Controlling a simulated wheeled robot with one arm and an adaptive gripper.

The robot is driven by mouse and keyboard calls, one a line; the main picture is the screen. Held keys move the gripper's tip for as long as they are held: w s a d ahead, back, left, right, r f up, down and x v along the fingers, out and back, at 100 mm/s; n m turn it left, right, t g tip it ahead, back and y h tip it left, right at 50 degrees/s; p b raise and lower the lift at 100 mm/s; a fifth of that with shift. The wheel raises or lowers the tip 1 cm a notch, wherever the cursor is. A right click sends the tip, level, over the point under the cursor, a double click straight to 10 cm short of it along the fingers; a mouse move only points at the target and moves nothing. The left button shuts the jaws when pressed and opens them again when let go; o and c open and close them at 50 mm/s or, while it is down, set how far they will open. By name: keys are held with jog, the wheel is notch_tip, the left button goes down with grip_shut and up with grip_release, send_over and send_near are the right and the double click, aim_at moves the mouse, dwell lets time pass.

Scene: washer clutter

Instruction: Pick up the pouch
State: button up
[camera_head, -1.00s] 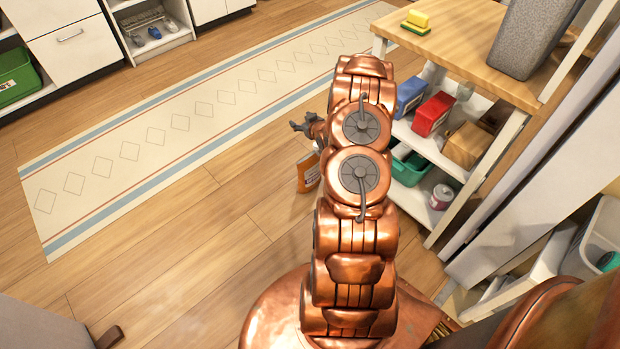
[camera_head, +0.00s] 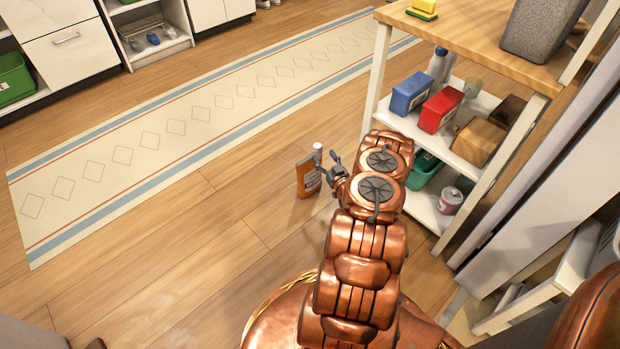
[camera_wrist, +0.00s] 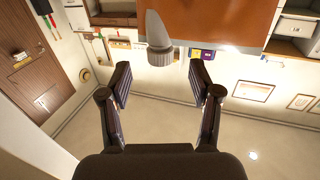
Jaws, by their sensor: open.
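The pouch (camera_head: 307,178) is orange with a label and a pale cap, and stands upright on the wooden floor in the head view. My gripper (camera_head: 327,168) is just to its right, near its upper part. In the wrist view the pouch (camera_wrist: 225,18) fills the top as an orange-brown surface, its grey cap pointing down the picture. My gripper (camera_wrist: 160,75) is open there, with nothing between its fingers. The cap lies just past the fingertips, in line with the gap between them. I cannot tell whether a finger touches the pouch in the head view.
A shelf unit (camera_head: 380,60) stands close on the right, holding a blue box (camera_head: 411,93), a red box (camera_head: 440,109), a green bin (camera_head: 424,170) and a can (camera_head: 450,200). A patterned rug (camera_head: 150,140) lies beyond the pouch. The floor to the left is clear.

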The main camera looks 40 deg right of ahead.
aim_at(319, 150)
jog(key=shift+b+x, duration=1.45)
jog(key=shift+x, duration=1.6)
jog(key=shift+r, duration=0.15)
grip_shut()
